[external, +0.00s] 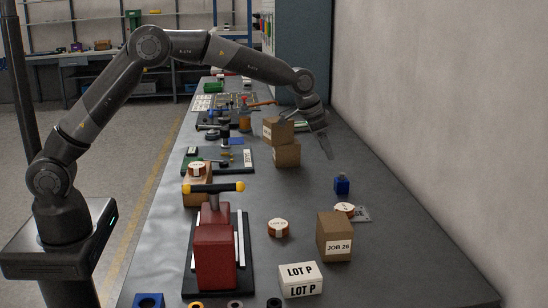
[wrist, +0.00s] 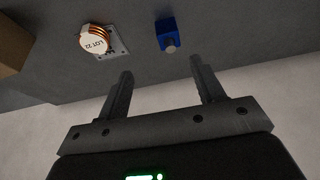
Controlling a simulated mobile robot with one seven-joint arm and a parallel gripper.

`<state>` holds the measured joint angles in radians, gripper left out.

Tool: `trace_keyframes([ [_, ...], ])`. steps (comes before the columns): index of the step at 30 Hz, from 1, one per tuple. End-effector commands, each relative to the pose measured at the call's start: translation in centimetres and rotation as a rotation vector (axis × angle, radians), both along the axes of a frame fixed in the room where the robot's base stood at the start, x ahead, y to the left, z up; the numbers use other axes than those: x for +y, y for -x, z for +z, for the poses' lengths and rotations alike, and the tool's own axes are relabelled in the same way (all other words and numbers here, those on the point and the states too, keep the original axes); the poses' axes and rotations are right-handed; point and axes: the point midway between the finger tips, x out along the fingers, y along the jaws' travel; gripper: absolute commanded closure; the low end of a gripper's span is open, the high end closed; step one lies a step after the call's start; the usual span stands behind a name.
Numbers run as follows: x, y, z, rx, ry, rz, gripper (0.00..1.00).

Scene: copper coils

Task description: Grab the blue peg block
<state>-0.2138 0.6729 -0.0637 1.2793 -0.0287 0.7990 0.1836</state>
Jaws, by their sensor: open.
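The blue peg block (external: 342,184) is a small blue block with a short peg on top. It stands on the grey workbench (external: 400,230), right of the middle in the external view. In the wrist view the blue peg block (wrist: 166,32) is near the top centre, beyond the fingertips, with the round end of its peg showing. My gripper (external: 325,145) is above the bench, up and to the left of the block in the external view. In the wrist view my gripper (wrist: 160,80) is open, with nothing between its two fingers.
A copper coil labelled LOT 22 (wrist: 94,40) sits on a metal plate beside the block. A JOB 26 box (external: 335,237) stands nearer the camera. Stacked cardboard boxes (external: 286,154) stand left of my gripper. A wall (external: 430,100) runs along the bench's right side.

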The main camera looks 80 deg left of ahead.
Motion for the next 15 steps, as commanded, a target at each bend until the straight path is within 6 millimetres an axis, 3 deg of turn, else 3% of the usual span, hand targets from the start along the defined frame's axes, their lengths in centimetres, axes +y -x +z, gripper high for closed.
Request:
trace_keyframes([
  [3, 0.8, -1.4, -2.1, 0.004, 0.003, 0.002, 0.38],
  [15, 1.2, -3.6, -6.8, 0.005, 0.004, 0.003, 0.38],
])
